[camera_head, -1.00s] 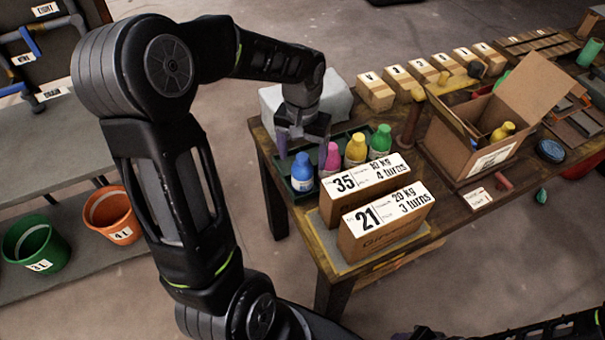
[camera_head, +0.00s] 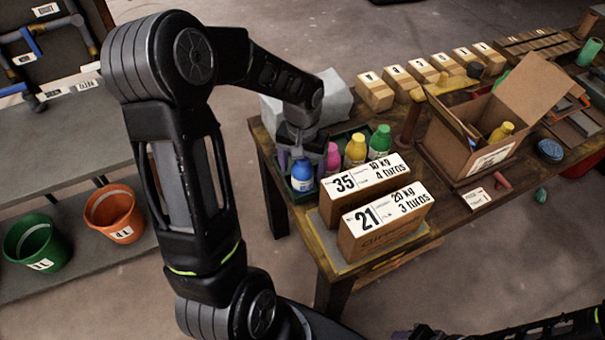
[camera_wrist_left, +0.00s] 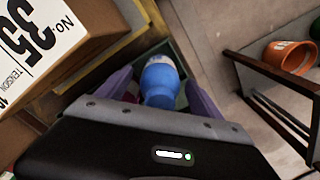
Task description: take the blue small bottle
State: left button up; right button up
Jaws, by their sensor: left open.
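The blue small bottle (camera_head: 302,176) stands upright in the dark green tray (camera_head: 303,197), at its near left end. Pink (camera_head: 333,158), yellow (camera_head: 356,149) and green (camera_head: 380,141) bottles stand beside it in a row. My left gripper (camera_head: 302,162) is open over the blue bottle and hides its top in the head view. In the left wrist view the blue bottle (camera_wrist_left: 159,80) shows between the two purple fingers, with a finger on either side; I cannot tell whether they touch it. My right gripper cannot be made out.
Boxes marked 35 (camera_head: 343,188) and 21 (camera_head: 385,227) stand just right of the tray. A pale block (camera_head: 335,100) lies behind it. An open carton (camera_head: 487,150) stands further right. Orange (camera_head: 114,215) and green (camera_head: 37,243) buckets are at left.

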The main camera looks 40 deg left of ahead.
pick_arm(q)
jog(key=shift+c, duration=0.4)
grip_shut()
